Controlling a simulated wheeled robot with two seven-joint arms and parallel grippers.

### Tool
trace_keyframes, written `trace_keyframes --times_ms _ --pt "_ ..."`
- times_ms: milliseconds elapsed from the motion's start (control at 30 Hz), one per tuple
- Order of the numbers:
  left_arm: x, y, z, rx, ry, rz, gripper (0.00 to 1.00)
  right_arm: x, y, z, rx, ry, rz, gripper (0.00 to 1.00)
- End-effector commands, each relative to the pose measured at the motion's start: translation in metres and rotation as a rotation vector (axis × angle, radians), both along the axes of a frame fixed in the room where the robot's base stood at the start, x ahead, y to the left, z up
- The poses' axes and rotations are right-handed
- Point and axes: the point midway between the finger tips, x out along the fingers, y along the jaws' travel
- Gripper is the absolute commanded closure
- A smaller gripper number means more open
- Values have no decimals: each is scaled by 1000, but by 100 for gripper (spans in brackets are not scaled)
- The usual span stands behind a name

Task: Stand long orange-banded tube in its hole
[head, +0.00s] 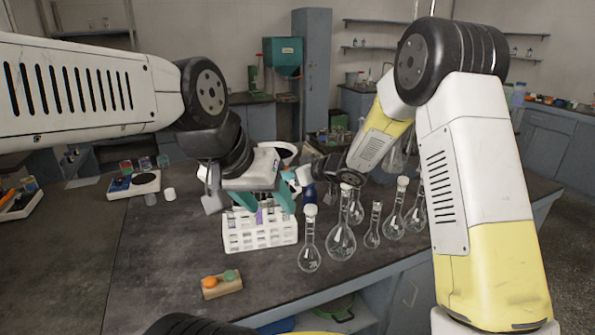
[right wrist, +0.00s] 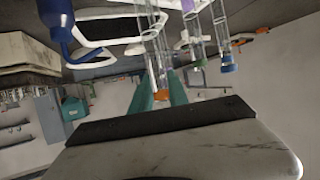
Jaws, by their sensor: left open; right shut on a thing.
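The long orange-banded tube (right wrist: 160,94) shows in the right wrist view, held between the teal fingers of my right gripper (right wrist: 160,92). In that view a purple-banded tube (right wrist: 195,64) and a blue-banded tube (right wrist: 228,66) are beside it. The white tube rack (head: 250,241) stands on the dark bench in the head view. My left gripper (head: 264,204) is open above the rack, its teal fingers pointing down. My right gripper (head: 288,184) comes in from the right behind it and is partly hidden. The held tube's lower end and its hole cannot be made out.
Several round glass flasks (head: 341,240) stand close to the right of the rack. A wooden block (head: 222,289) with orange and green tops is in front. A blue bottle (right wrist: 60,28) is near my right gripper. The bench's left front is clear.

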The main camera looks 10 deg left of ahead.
Motion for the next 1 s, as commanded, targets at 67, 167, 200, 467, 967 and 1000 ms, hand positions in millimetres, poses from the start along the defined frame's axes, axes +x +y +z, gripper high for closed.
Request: trace_keyframes --times_ms 67,167,200,467,967,1000 --pt "0 0 0 0 0 0 45 0 0 -4 -1 1 -1 100" --pt "0 0 0 0 0 0 45 0 -1 -8 -1 1 0 100" --pt "0 0 0 0 0 0 45 0 -1 -9 0 1 0 100" --pt "0 0 0 0 0 0 45 0 0 -19 1 1 1 100" --pt "0 0 0 0 0 0 45 0 0 -22 0 0 0 100" --pt "0 0 0 0 0 0 45 0 0 -22 0 0 0 100"
